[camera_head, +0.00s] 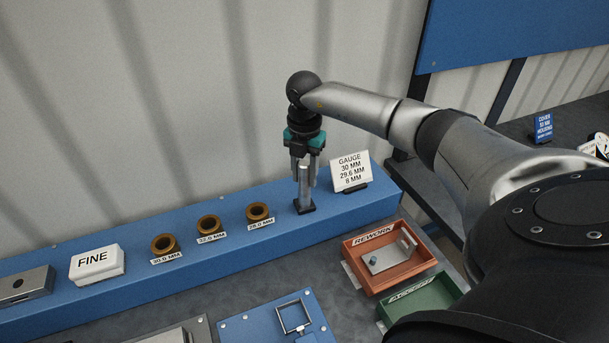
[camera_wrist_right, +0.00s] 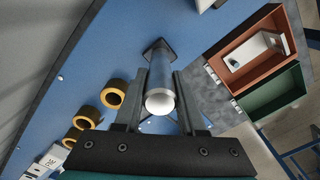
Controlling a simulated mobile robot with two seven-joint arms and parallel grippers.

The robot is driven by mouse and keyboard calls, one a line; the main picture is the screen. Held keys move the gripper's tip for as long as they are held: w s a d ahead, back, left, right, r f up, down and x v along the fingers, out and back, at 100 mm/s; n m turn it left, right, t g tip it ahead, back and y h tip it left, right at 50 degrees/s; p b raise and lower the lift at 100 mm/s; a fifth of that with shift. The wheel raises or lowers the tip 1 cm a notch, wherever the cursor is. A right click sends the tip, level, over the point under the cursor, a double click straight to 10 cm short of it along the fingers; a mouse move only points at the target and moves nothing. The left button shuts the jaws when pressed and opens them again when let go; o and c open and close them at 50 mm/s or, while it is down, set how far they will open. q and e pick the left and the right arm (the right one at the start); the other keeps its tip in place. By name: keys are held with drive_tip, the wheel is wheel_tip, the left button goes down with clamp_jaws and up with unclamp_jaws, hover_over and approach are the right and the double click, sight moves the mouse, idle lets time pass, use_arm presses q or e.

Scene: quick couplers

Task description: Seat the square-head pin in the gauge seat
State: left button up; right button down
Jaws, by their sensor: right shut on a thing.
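My right gripper (camera_head: 304,180) points down over the blue ledge, shut on a silver round pin (camera_head: 303,190). The pin stands upright between the fingers. Its pale round end (camera_wrist_right: 160,102) faces the camera in the right wrist view. At its lower end is a dark square piece (camera_head: 305,207) at the ledge surface; I cannot tell whether this is the pin's square head or a separate seat. A white gauge card (camera_head: 350,171) reading 30 MM, 29.6 MM and 8 MM stands just to the right. My left gripper is not in view.
Three brass rings (camera_head: 260,212) with size labels line the blue ledge (camera_head: 225,236), left of the gripper. A white FINE block (camera_head: 97,263) is farther left. A red REWORK tray (camera_head: 413,268) and green ACCEPT tray (camera_head: 450,288) sit in front. A blue plate (camera_head: 240,329) carries a square frame.

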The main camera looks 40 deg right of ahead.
drive_tip(key=shift+w+r, duration=0.1)
drive_tip(key=shift+r, duration=0.15)
